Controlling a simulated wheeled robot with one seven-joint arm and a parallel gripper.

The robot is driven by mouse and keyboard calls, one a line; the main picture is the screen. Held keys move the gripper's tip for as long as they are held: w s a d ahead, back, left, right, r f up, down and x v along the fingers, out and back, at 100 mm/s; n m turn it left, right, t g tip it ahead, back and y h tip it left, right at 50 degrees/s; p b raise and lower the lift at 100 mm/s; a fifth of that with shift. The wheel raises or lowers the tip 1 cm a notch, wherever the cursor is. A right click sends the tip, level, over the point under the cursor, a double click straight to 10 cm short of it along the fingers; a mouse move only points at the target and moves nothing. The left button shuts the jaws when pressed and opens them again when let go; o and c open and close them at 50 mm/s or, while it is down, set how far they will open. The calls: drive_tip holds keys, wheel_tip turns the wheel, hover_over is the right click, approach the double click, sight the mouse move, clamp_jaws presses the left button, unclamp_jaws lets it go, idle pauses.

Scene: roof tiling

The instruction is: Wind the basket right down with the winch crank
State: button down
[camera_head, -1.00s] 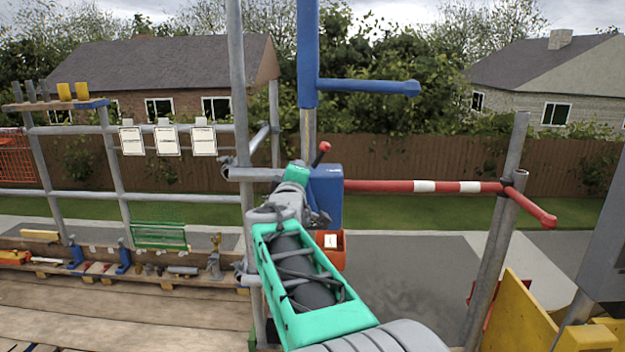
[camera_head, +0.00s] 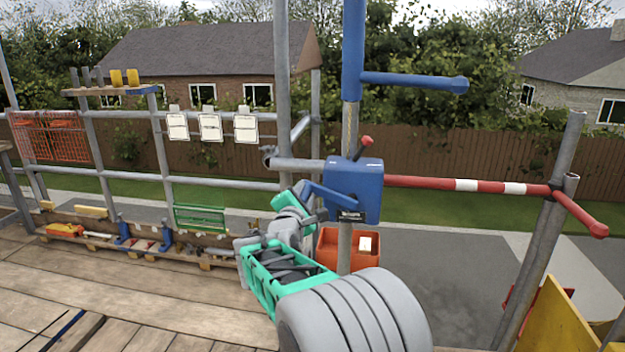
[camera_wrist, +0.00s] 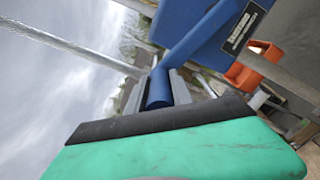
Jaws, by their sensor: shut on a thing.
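The blue winch box (camera_head: 360,192) sits on the upright pole, with a red-knobbed lever (camera_head: 366,142) on top. Its blue crank arm (camera_head: 325,197) reaches left and slightly up from the box. My gripper (camera_head: 308,214) is left of the box and shut on the crank handle. In the wrist view the blue handle (camera_wrist: 158,90) lies between the fingers (camera_wrist: 172,88); the winch box (camera_wrist: 222,35) is beyond. The orange basket (camera_head: 328,247) with a white label hangs below the winch, partly behind the pole and my arm. It also shows in the wrist view (camera_wrist: 248,68).
A red and white guard bar (camera_head: 450,185) runs right from the winch to a grey post. A blue hoist arm (camera_head: 410,80) stands above. Planks (camera_head: 150,270) and a toe board with tools lie left. A yellow panel (camera_head: 560,320) is at lower right.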

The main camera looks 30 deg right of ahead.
wheel_tip(320, 180, down, 10)
drive_tip(key=n+p, duration=0.5)
drive_tip(key=n, duration=0.3)
drive_tip(key=shift+a+r, duration=0.15)
drive_tip(key=shift+a, duration=0.05)
drive_tip(key=c, duration=1.5)
unclamp_jaws()
drive_tip(key=shift+c, duration=0.2)
drive_tip(key=shift+o, duration=1.4)
drive_tip(key=shift+w+a, duration=0.1)
drive_tip(key=shift+w, duration=0.05)
drive_tip(key=shift+o, duration=0.7)
drive_tip(key=shift+d+r, duration=0.1)
drive_tip(key=shift+d, duration=0.15)
drive_tip(key=v, duration=0.8)
drive_tip(key=shift+b, duration=0.35)
drive_tip(key=shift+d, duration=0.1)
